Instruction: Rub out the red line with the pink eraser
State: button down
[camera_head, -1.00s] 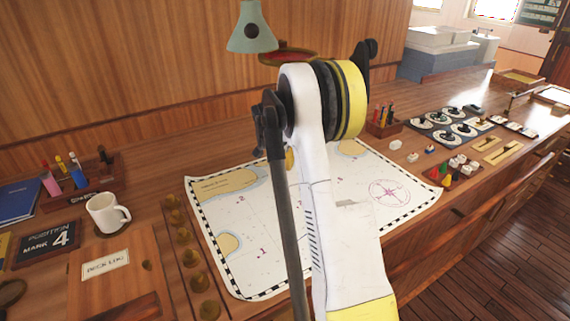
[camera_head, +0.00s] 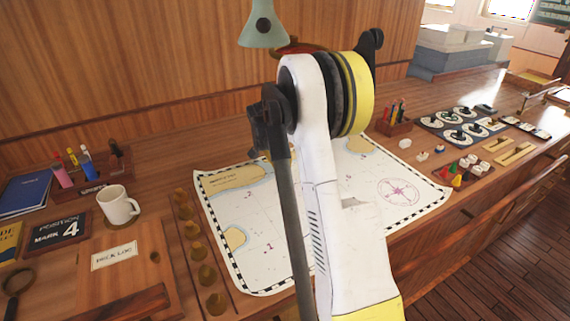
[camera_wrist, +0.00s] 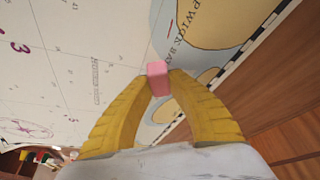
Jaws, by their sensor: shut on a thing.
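The pink eraser (camera_wrist: 157,77) sits between the yellow fingertips of my gripper (camera_wrist: 155,84) in the wrist view. The fingers are shut on it. Behind it is the paper chart (camera_wrist: 90,85), which also shows in the head view (camera_head: 235,205). A short reddish stroke (camera_wrist: 171,27) lies on the chart beyond the eraser, near the blue bay and its lettering; it looks like the red line. The eraser appears apart from this stroke; I cannot tell whether it touches the paper. In the head view my arm hides the gripper, the eraser and the chart's middle.
A white mug (camera_head: 118,207), a pen holder (camera_head: 92,185) and a deck log (camera_head: 115,255) are left of the chart. Round brass weights (camera_head: 197,252) line its left edge. Another pen rack (camera_head: 393,124) and small coloured pieces (camera_head: 457,178) are on the right. A lamp (camera_head: 263,25) hangs above.

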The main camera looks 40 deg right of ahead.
aim_at(272, 174)
jog(key=shift+a, duration=0.1)
jog(key=shift+a, duration=1.15)
jog(key=shift+w+a, duration=0.1)
jog(key=shift+w+a, duration=0.1)
jog(key=shift+a, duration=1.05)
jog(key=shift+a, duration=0.1)
jog(key=shift+w+a, duration=0.15)
jog(key=shift+a, duration=1)
jog(key=shift+d, duration=0.1)
jog(key=shift+d, duration=1.2)
